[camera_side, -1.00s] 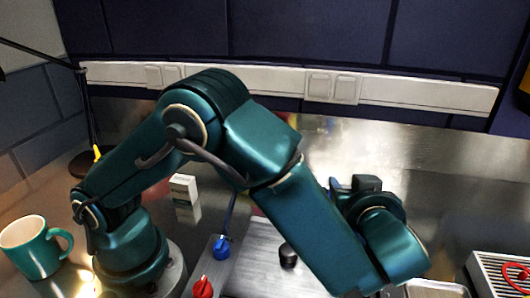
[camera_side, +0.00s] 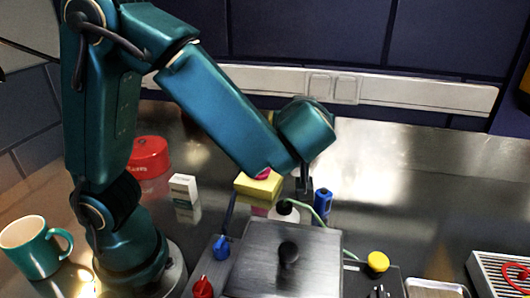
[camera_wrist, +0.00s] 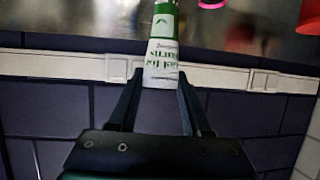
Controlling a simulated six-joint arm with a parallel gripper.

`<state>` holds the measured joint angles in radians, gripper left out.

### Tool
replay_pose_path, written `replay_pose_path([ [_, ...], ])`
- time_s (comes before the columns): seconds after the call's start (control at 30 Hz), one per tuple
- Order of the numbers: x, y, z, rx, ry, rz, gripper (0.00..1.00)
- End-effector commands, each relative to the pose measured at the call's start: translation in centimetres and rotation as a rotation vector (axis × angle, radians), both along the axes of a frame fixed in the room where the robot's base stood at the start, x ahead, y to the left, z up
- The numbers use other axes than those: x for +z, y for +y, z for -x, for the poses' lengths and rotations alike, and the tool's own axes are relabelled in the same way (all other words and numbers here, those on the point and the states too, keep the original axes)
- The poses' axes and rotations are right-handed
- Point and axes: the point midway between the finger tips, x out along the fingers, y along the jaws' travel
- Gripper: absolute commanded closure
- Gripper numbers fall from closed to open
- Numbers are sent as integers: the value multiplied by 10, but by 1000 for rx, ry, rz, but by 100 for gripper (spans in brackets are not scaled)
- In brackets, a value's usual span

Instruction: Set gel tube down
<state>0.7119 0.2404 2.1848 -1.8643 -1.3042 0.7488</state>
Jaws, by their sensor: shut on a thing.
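The gel tube (camera_wrist: 163,42) is white and green with green lettering. In the wrist view it stands between my two dark fingers, its lower part in their grip and its green upper part reaching past the tips. My gripper (camera_wrist: 160,82) is shut on it. In the side view my gripper is mostly hidden behind my forearm and wrist, with a dark part showing just below the wrist. I cannot make out the tube in the side view.
Below my wrist are a yellow block (camera_side: 258,187), a dark-capped bottle (camera_side: 285,211) and a blue item (camera_side: 322,203). A white box (camera_side: 185,197) and a red object (camera_side: 150,156) are left.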

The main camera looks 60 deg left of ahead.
Motion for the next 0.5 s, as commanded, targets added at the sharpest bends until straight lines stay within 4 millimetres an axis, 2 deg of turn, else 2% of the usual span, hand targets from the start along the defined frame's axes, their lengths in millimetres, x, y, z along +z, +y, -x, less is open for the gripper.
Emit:
replay_pose_path([
  [0.17, 37, 0, 0, 1, -9, 7, 100],
  [0.37, 37, 40, -1, 94, -2, 1, 100],
  [0.5, 37, 75, 1, 174, -5, 3, 100],
])
